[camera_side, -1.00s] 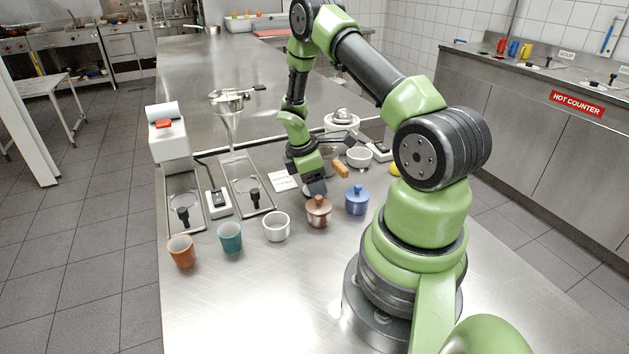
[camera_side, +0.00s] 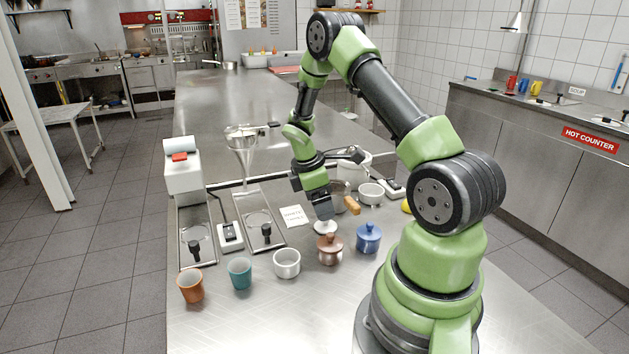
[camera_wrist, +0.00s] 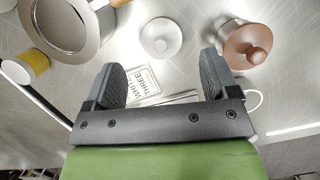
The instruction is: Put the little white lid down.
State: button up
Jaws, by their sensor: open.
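The little white lid (camera_side: 325,227) lies on the steel counter, knob up, just behind the brown lidded pot (camera_side: 330,250). In the wrist view the lid (camera_wrist: 160,40) lies flat beyond my fingertips, apart from the brown pot (camera_wrist: 246,45) to its right. My gripper (camera_side: 323,210) is just above the lid and points down. In the wrist view my gripper (camera_wrist: 162,68) has its two fingers wide apart with nothing between them. A white cup without a lid (camera_side: 287,263) stands in front, to the left of the brown pot.
A blue lidded pot (camera_side: 368,238) stands right of the brown one. Teal (camera_side: 239,273) and orange (camera_side: 191,286) cups stand to the left. A printed card (camera_side: 294,216) lies behind the white cup. A metal pan (camera_wrist: 65,25) is close by in the wrist view.

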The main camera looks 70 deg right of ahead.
jog(key=w+a+r+m+t, duration=0.1)
jog(key=a+r+m+t, duration=0.1)
jog(key=a+r, duration=0.6)
jog(key=a+r+m+t, duration=0.2)
jog(key=a+r+m, duration=0.15)
jog(key=r, duration=0.75)
jog(key=s+a+r+m+t+y, duration=0.1)
jog(key=s+a+r+m+t, duration=0.1)
jog(key=s+a, duration=0.3)
jog(key=s+a+r+m+t+y, duration=0.2)
jog(key=s+a+r+m+t, duration=0.1)
jog(key=a, duration=0.5)
jog(key=shift+s+r+t+y, duration=0.3)
jog(key=shift+s+r, duration=0.5)
jog(key=shift+s, duration=0.25)
